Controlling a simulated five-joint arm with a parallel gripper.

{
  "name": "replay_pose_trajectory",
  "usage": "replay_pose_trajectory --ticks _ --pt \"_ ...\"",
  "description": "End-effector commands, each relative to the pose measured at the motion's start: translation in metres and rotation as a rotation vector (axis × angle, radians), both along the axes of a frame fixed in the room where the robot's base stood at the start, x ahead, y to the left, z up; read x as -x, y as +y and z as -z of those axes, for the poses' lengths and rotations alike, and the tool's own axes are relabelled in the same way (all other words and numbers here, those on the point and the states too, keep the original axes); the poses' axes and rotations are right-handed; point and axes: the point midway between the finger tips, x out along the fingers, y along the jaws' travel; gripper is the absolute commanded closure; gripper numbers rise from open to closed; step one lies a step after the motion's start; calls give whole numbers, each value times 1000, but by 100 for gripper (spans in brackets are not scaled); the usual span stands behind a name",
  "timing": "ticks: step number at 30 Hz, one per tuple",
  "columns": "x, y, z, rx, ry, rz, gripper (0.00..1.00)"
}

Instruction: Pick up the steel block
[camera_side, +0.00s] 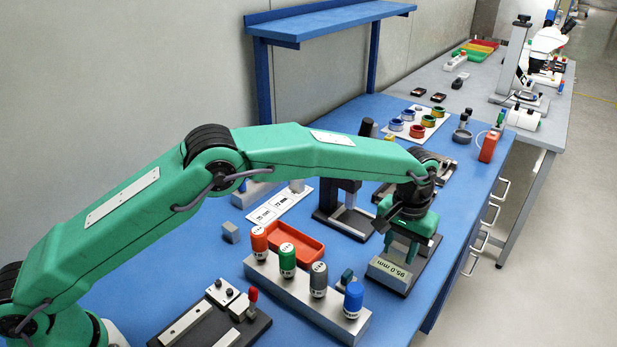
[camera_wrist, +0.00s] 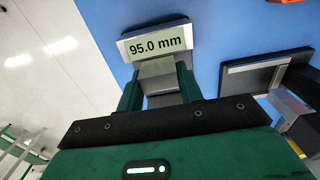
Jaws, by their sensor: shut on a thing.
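My gripper (camera_side: 401,247) is low over the measuring device (camera_side: 392,272), whose display reads 95.0 mm. In the wrist view the two green fingers of my gripper (camera_wrist: 158,76) are closed on the sides of a grey block (camera_wrist: 157,68), which looks like the steel block. The device's display (camera_wrist: 156,45) lies just beyond it. The block's lower part is hidden, so I cannot tell whether it rests on the device or is held just above it. In the side view the fingers hide the block.
A metal rack (camera_side: 306,297) with colour-capped holders stands left of the device. An orange tray (camera_side: 295,240), a small grey cube (camera_side: 231,232) and a dark fixture (camera_side: 213,318) lie farther left. A dark stand (camera_side: 345,218) is behind. The blue bench's right edge is close to the device.

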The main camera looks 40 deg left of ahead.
Motion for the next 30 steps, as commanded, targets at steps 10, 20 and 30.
replay_pose_trajectory --ticks 10,20,30 --pt "49 -27 -32 0 0 5 98" --pt "90 -49 -60 0 1 3 98" --pt "102 -56 -68 -1 1 1 98"
